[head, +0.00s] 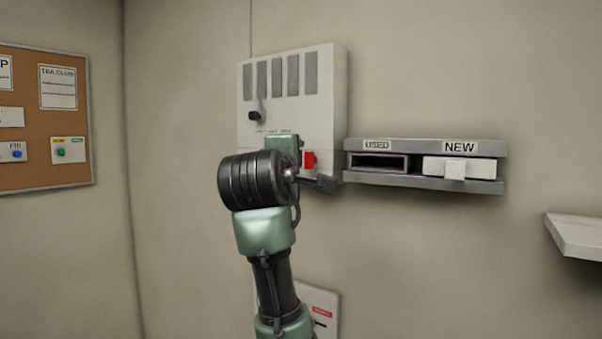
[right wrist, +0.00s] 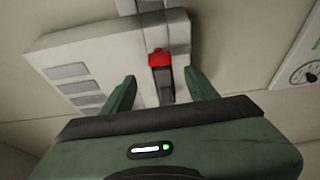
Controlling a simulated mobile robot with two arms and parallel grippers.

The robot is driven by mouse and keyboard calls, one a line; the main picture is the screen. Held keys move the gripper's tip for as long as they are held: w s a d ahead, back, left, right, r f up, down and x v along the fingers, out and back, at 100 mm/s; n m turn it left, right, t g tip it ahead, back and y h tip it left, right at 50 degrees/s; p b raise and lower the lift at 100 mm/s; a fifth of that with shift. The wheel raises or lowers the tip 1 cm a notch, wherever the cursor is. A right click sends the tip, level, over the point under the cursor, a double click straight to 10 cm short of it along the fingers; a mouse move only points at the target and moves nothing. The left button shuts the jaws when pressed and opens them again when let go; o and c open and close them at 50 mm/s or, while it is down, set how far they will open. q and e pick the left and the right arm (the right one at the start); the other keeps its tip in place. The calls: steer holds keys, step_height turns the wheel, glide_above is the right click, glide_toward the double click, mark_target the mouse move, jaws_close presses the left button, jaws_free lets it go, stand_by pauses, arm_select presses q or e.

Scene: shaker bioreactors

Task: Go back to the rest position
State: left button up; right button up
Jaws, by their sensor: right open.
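My right arm rises from the bottom of the head view, and its wrist covers the lower part of a white wall box. In the right wrist view my right gripper (right wrist: 160,77) is open, with its two green fingers apart. A red-topped dark switch or handle (right wrist: 160,61) on the box shows between the fingers; I cannot tell whether they touch it. Its red part (head: 309,160) also shows in the head view, just right of my wrist. My left gripper is not in view.
The white wall box (head: 325,85) has several grey slots and a black knob (head: 254,116). To its right is a shelf (head: 420,147) marked USED and NEW, with a white block (head: 485,167) under NEW. A corkboard (head: 45,115) hangs left; a pale ledge (head: 578,236) juts out right.

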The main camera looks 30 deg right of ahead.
steer(key=shift+s+a, duration=0.25)
steer(key=shift+s, duration=0.15)
